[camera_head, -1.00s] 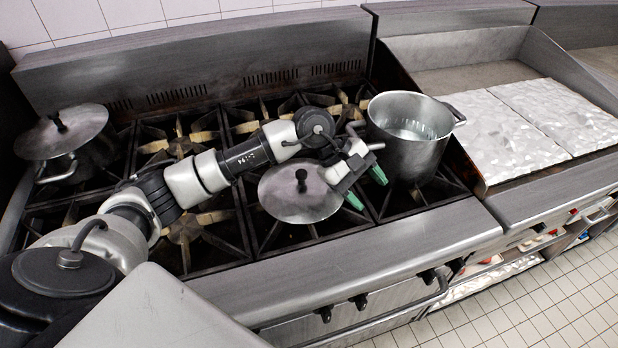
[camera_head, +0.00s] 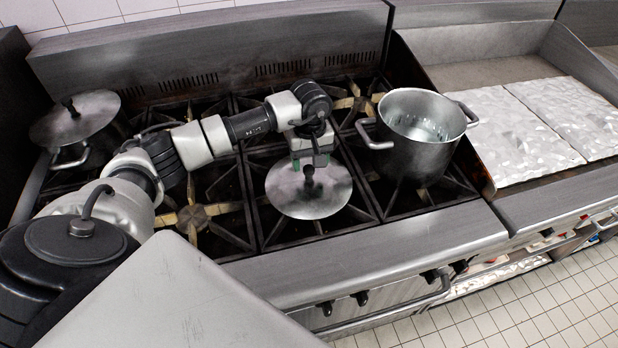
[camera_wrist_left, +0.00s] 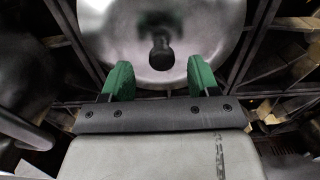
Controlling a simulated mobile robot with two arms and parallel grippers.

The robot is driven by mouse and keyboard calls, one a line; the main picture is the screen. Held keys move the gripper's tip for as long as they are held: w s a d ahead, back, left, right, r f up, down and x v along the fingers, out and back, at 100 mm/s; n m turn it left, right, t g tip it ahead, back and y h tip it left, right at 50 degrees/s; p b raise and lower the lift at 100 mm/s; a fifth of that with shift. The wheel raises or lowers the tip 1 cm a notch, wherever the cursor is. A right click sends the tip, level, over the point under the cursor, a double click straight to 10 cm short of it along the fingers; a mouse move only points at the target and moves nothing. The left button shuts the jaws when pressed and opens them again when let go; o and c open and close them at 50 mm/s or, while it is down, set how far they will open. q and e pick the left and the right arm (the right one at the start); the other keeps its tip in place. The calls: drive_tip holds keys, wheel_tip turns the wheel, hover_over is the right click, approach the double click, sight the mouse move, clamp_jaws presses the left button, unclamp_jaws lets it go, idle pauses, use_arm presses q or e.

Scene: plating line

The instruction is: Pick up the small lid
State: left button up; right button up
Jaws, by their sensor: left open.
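The small lid (camera_head: 331,192) is a round grey metal lid with a black knob (camera_head: 309,176), lying on the stove grates in the head view. In the left wrist view the lid (camera_wrist_left: 205,27) fills the top middle, its knob (camera_wrist_left: 160,52) between and beyond the fingertips. My left gripper (camera_head: 309,161) is open, its green fingers just above and behind the knob. The fingers (camera_wrist_left: 160,72) are spread apart and empty in the wrist view. Whether they touch the lid I cannot tell. My right gripper is not in view.
An open metal pot (camera_head: 418,150) stands right of the lid. A covered pot with another lid (camera_head: 85,116) stands at the back left. A griddle with white slabs (camera_head: 520,135) lies at the right. The stove's front edge (camera_head: 370,250) is clear.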

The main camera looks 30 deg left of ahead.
sight(309, 167)
use_arm(q)
drive_tip(key=shift+a+f+p, duration=0.1)
drive_tip(key=shift+f+p, duration=0.35)
drive_tip(key=shift+f, duration=1.3)
drive_tip(key=c, duration=0.9)
clamp_jaws()
drive_tip(key=shift+r, duration=0.2)
